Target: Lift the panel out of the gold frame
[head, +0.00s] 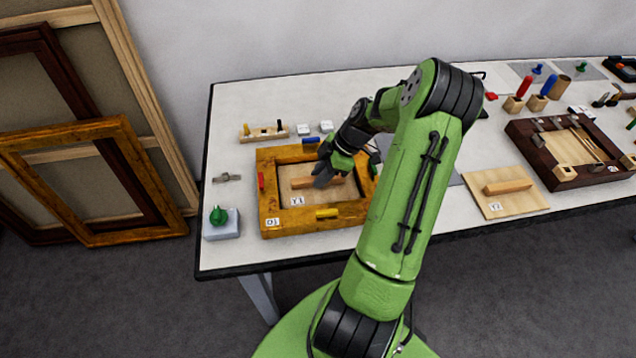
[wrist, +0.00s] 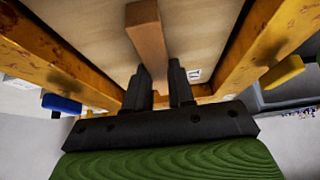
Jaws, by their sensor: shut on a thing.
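The gold frame (head: 269,219) lies flat on the left part of the table. The pale panel (head: 332,198), with a small white label, sits inside its opening; I cannot tell whether it is slightly raised. A wooden bar handle (head: 301,183) runs across the panel. My gripper (head: 322,180) points down over the panel and is shut on the handle, which also shows between the fingers in the wrist view (wrist: 147,35). Coloured tabs sit on the frame's rails: red (head: 261,180) left, blue (head: 311,140) far, yellow (head: 327,213) near, green (head: 373,171) right, partly hidden by my arm.
A grey block with a green knob (head: 219,222) stands left of the gold frame. Larger frames (head: 95,190) lean at the wall.

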